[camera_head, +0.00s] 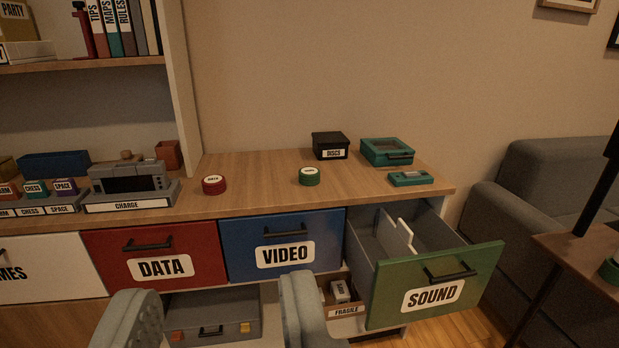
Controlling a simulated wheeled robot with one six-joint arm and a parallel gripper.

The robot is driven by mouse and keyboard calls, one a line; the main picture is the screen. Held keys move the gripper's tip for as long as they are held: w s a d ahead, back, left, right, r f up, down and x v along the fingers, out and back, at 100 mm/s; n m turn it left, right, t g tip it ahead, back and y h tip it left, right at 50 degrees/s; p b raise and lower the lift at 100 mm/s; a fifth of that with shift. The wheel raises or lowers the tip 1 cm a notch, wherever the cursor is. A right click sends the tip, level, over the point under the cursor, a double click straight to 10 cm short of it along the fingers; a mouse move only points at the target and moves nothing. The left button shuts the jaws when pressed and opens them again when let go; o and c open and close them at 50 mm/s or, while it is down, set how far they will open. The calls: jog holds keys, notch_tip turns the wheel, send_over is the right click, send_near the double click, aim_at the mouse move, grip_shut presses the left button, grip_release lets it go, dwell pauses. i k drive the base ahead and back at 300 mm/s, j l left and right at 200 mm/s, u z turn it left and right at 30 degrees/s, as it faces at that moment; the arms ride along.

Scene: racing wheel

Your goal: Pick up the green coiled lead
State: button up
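A green coiled lead (309,177), a small round coil with a white label on top, lies on the wooden counter above the blue VIDEO drawer. The label is too small to read. My gripper (218,290) shows as two grey fingers at the bottom of the view. They are wide apart with nothing held between them. The gripper is nearer the camera than the counter and apart from the lead.
A red coil (214,185) lies left of the green one. A black DISCS box (330,146), a teal case (387,152) and a teal device (411,179) stand right. The green SOUND drawer (433,285) is pulled out. A green object (610,270) sits on the right-hand table, partly cut off.

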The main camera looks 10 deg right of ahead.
aim_at(308, 176)
jog(key=i+l, duration=0.25)
jog(key=i, duration=0.2)
jog(key=i+l, duration=0.25)
jog(key=i, duration=0.25)
jog(key=i+l, duration=0.3)
jog(key=i, duration=0.15)
